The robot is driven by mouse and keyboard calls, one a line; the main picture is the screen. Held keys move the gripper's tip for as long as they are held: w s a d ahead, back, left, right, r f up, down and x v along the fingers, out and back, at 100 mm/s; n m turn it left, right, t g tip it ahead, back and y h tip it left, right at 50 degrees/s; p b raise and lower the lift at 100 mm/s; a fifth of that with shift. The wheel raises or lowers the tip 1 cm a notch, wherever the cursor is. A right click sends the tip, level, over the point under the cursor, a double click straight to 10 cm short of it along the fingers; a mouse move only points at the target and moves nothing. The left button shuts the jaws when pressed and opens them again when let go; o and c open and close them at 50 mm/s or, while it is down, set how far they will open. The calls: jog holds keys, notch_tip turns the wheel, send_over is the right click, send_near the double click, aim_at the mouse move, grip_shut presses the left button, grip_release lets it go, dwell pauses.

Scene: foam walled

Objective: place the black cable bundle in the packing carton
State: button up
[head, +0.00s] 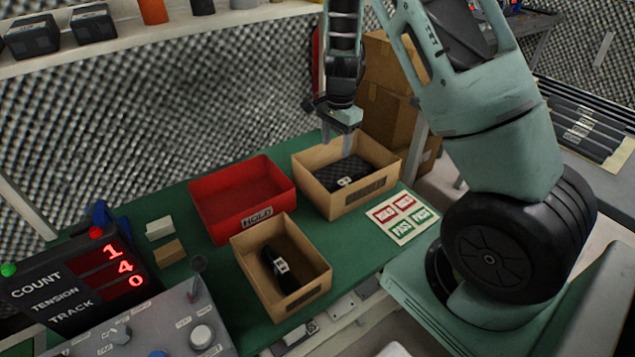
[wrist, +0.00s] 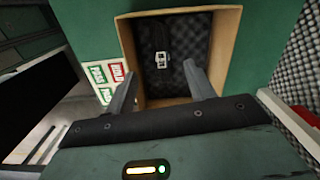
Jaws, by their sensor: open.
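Two open cardboard cartons stand on the green bench. The back right carton (head: 322,193) has dark bumpy foam inside, and a black bundle with a white tag (head: 346,182) lies on it. The wrist view shows this tagged black bundle (wrist: 162,48) near one wall of the foam-lined carton (wrist: 232,50). The front carton (head: 310,292) holds another long black bundle with a white tag (head: 272,262). My gripper (head: 340,142) is above the back carton, open and empty. In the wrist view its fingers (wrist: 163,82) are apart, with the tagged bundle beyond them.
A red HOLD bin (head: 225,205) stands left of the back carton. A HOLD/PASS card (head: 405,217) lies to its right. A control box (head: 170,325) and a counter display (head: 85,280) occupy the front left. Foam wall and stacked boxes (head: 385,105) close off the back.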

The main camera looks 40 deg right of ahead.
jog(key=s+a+r+n+y, duration=0.1)
jog(key=s+a+r+n, duration=0.15)
jog(key=a, duration=0.45)
jog(key=s+a+r+n, duration=0.2)
jog(key=a+r+n, duration=0.15)
jog(key=a, duration=0.35)
jog(key=s+a+r+n+y, duration=0.15)
jog(key=a+n, duration=0.25)
jog(key=a, duration=0.4)
jog(key=s+a+r+n, duration=0.2)
jog(key=s+a+n, duration=0.1)
jog(key=s+n, duration=0.2)
jog(key=s+a+r+n+h, duration=0.1)
jog(key=s+a+n, duration=0.3)
jog(key=s, duration=0.5)
jog(key=s+a+r+n+h, duration=0.1)
jog(key=s+a+r+n, duration=0.2)
jog(key=s+n, duration=0.3)
jog(key=shift+s+a, duration=0.2)
jog(key=shift+s, duration=0.2)
jog(key=shift+r, duration=0.15)
notch_tip(320, 180, up, 5)
jog(key=p, duration=0.5)
jog(key=shift+r, duration=0.2)
